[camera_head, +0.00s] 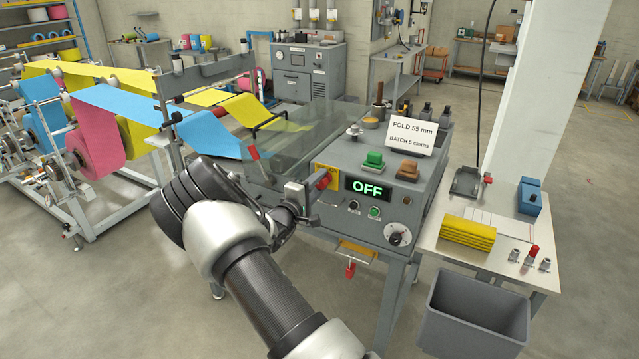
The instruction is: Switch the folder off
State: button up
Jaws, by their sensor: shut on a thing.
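The grey folder machine (330,150) stands in the middle. Its display (368,188) reads OFF in green letters. Right of the handle are a small black button (353,206), a green button (375,211) and a round dial (398,235).
A side table (470,247) at right holds a stack of yellow cloths (467,235), a blue box (530,196) and small fittings. A grey bin (473,312) stands below. Cloth rolls on a frame (90,140) are at left. A card (411,136) stands on the folder.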

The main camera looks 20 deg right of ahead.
jog(key=o, duration=1.1)
jog(key=shift+c, duration=0.2)
jog(key=shift+a, duration=0.1)
jog(key=b+v, duration=0.1)
jog(key=v, duration=1.6)
jog(key=shift+s, duration=0.2)
jog(key=shift+a, duration=0.1)
